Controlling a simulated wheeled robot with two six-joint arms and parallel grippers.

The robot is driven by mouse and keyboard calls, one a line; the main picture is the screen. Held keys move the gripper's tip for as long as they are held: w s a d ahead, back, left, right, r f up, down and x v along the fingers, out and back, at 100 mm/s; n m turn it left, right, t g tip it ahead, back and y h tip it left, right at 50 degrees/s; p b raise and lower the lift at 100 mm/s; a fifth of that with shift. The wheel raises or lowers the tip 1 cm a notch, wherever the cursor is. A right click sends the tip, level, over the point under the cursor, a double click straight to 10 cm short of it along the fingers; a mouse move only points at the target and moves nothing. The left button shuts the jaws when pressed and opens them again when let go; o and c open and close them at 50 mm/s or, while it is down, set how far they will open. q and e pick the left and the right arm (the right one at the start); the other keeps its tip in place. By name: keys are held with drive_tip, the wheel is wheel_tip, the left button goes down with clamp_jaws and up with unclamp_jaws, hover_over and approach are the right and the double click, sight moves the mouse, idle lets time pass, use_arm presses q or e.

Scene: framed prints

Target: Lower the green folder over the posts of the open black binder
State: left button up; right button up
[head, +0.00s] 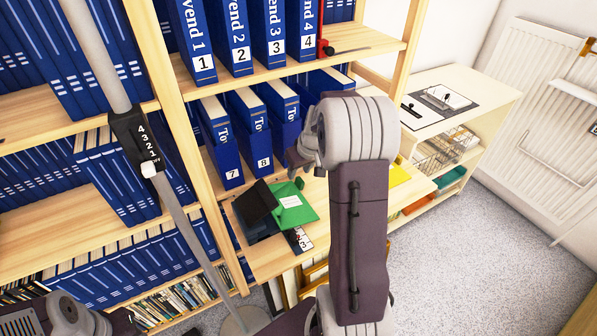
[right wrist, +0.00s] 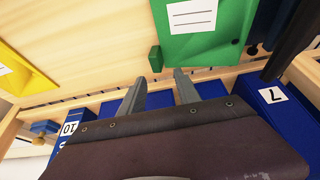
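The green folder (head: 291,204) with a white label lies on the wooden desk board, leaning by a dark holder (head: 257,201). In the right wrist view the folder (right wrist: 190,48) fills the top, and its small green tab (right wrist: 155,59) points toward my right gripper (right wrist: 160,78). The two fingers are apart with nothing between them, and the tab is just beyond their tips. In the head view my right gripper (head: 300,166) is above the folder, partly hidden by its wrist. The open black binder (head: 422,119) with metal posts lies on the low cabinet at right. My left gripper is out of view.
Blue numbered binders (head: 235,45) fill the shelves behind. A yellow folder (head: 399,176) lies right of my right arm. A grey pole (head: 185,225) stands at left. The low cabinet (head: 475,82) has bare top around the binder. The floor at right is clear.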

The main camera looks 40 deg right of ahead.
drive_tip(key=p+v, duration=0.1)
drive_tip(key=v, duration=0.6)
drive_tip(key=shift+s, duration=0.15)
